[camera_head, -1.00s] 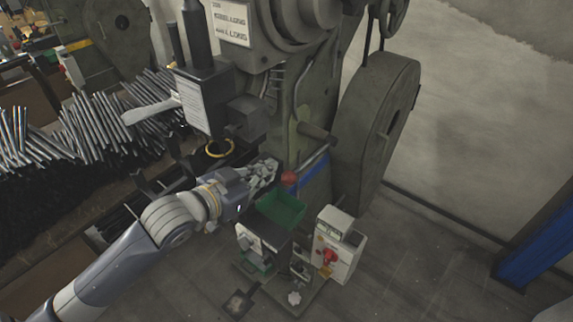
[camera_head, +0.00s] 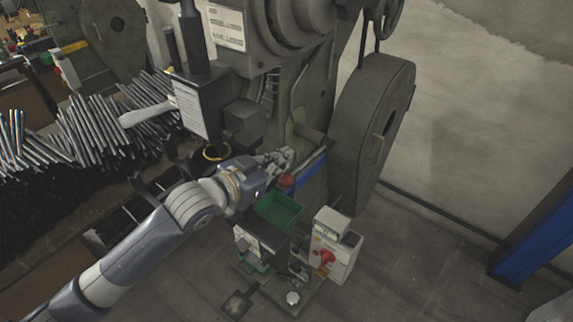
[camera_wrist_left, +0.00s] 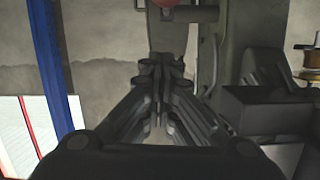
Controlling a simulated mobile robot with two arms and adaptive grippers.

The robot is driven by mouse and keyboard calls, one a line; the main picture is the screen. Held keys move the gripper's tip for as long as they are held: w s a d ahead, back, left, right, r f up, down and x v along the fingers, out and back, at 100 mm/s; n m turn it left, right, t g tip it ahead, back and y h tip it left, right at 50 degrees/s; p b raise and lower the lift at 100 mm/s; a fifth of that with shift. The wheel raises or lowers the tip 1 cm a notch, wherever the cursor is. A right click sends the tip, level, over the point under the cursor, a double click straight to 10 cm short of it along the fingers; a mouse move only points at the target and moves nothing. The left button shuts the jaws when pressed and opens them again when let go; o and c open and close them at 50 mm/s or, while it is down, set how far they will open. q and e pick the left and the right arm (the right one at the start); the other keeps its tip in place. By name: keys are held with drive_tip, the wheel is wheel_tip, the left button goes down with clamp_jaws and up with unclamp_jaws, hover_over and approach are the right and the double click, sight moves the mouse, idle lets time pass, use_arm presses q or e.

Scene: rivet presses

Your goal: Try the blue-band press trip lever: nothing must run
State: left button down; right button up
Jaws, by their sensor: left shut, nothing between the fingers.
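The press (camera_head: 285,120) with a blue band (camera_head: 312,170) low on its frame stands in the middle of the head view. A red ball knob (camera_head: 287,181), which looks like the trip lever's end, sits just below my left gripper (camera_head: 286,155). A red ball (camera_wrist_left: 178,3) also shows at the top edge of the left wrist view, beyond the fingertips. My left gripper (camera_wrist_left: 160,65) is shut and empty, its fingers together. I cannot tell if it touches the lever, whose rod is mostly hidden. My right gripper is not in view.
A green bin (camera_head: 279,211) sits below the gripper. A grey control box (camera_head: 335,243) with a red switch (camera_head: 327,257) stands to its right. The big flywheel (camera_head: 372,130) rises at the right. Many metal rods (camera_head: 70,135) lie at the left. Floor is clear at lower right.

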sight(287, 177)
use_arm(q)
drive_tip(key=p+x, duration=0.1)
drive_tip(key=x, duration=0.3)
drive_tip(key=shift+w+d+r, duration=0.1)
drive_tip(key=shift+w+d, duration=0.05)
drive_tip(key=shift+w, duration=0.05)
drive_tip(key=f, duration=0.1)
drive_tip(key=a+f+p, duration=0.1)
drive_tip(key=shift+s+f, duration=0.35)
drive_tip(key=shift+f, duration=0.05)
drive_tip(key=shift+s+a+f, duration=0.3)
drive_tip(key=shift+f, duration=0.15)
drive_tip(key=shift+d, duration=0.1)
